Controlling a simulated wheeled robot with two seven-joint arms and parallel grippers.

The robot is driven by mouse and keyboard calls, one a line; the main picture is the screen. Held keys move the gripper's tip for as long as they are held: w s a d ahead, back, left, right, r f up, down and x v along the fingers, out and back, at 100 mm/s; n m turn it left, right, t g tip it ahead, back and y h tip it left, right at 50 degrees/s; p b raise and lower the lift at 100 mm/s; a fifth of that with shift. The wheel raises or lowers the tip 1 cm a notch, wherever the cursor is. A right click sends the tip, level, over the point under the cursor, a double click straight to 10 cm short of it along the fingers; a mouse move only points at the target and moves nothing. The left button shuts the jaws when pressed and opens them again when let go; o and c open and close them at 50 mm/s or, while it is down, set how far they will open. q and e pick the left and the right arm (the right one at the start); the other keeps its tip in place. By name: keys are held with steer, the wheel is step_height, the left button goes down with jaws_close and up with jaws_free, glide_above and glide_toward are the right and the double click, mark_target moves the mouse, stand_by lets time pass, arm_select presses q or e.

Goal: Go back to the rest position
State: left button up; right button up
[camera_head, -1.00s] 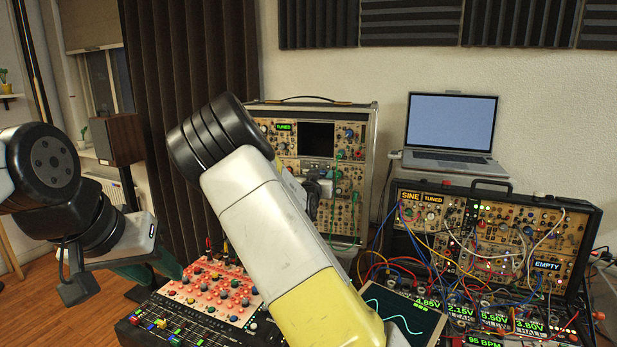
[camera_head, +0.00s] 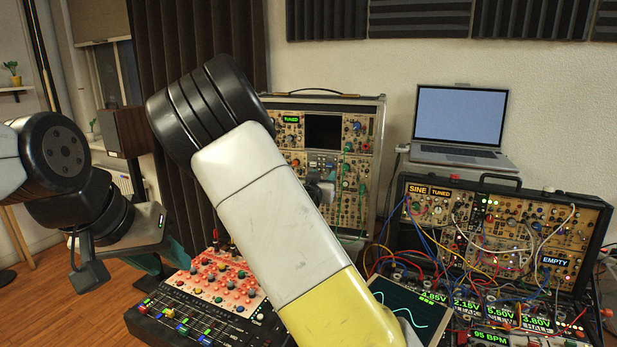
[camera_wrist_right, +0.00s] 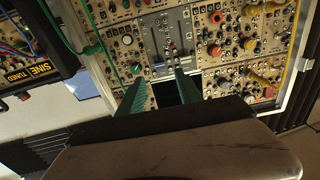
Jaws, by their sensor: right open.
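My right arm crosses the middle of the head view, with its black elbow joint at the upper left end. The distance to the panel is unclear. My left gripper (camera_head: 178,256) is at the left in the head view. Only part of its green fingers shows, beyond the grey wrist body.
A lower synth case (camera_head: 500,240) with many patch cables stands at the right, a laptop (camera_head: 460,125) behind it. A mixer with sliders (camera_head: 190,320) and a red-lit knob panel (camera_head: 218,280) lie below my right arm. A speaker (camera_head: 125,132) stands at the left.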

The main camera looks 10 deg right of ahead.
steer(key=s+a+f+g+y, duration=0.2)
steer(key=s+f+g+y, duration=0.4)
steer(key=s+f+y, duration=0.15)
steer(key=s+a+r+n+g+y, duration=0.1)
steer(key=s+r, duration=0.4)
steer(key=s, duration=1)
steer(key=s+a+r+n+g+y, duration=0.1)
steer(key=s+r+n+g, duration=0.2)
steer(key=s, duration=1.1)
steer(key=shift+s+a+r+n, duration=0.25)
steer(key=shift+s+r+n, duration=0.1)
steer(key=shift+r+n, duration=0.6)
steer(key=shift+y, duration=0.25)
